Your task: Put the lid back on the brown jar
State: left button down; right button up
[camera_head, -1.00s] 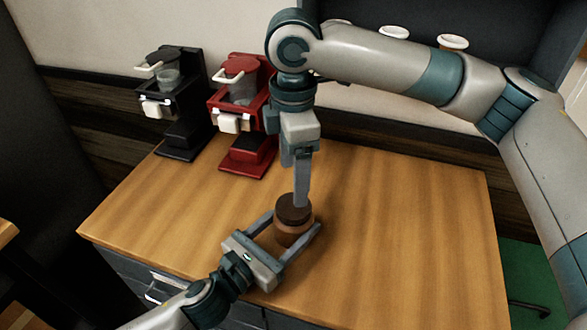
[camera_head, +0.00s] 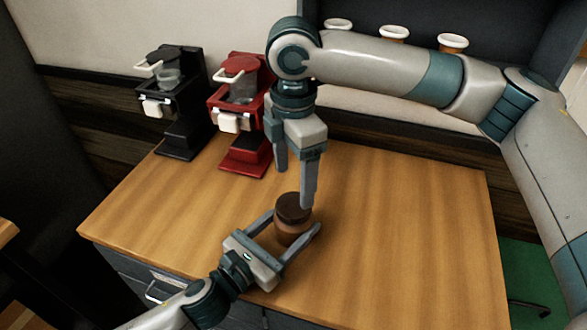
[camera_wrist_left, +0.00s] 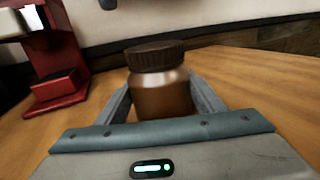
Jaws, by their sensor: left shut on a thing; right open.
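The brown jar (camera_head: 288,236) stands upright on the wooden counter, and it also shows in the left wrist view (camera_wrist_left: 162,95). The dark brown lid (camera_head: 293,206) sits level on top of the jar; in the left wrist view the ribbed lid (camera_wrist_left: 154,56) covers the mouth. My left gripper (camera_head: 292,226) is shut around the jar's body, one finger on each side. My right gripper (camera_head: 294,186) points down above the jar, its fingers spread and empty. Its nearer fingertip is close to the lid's right edge; I cannot tell whether they touch.
A red brewer (camera_head: 243,120) and a black brewer (camera_head: 175,110) stand at the back left of the counter (camera_head: 410,230). Several white-rimmed cups (camera_head: 453,42) are on a shelf behind my right arm. The right side of the counter is clear.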

aim_at(294, 205)
jog(key=shift+f, duration=3.35)
jog(key=c, duration=1.1)
jog(key=shift+m, duration=0.8)
jog(key=o, duration=1.3)
jog(key=shift+r, duration=0.15)
notch_tip(294, 205, up, 12)
jog(key=shift+f, duration=0.1)
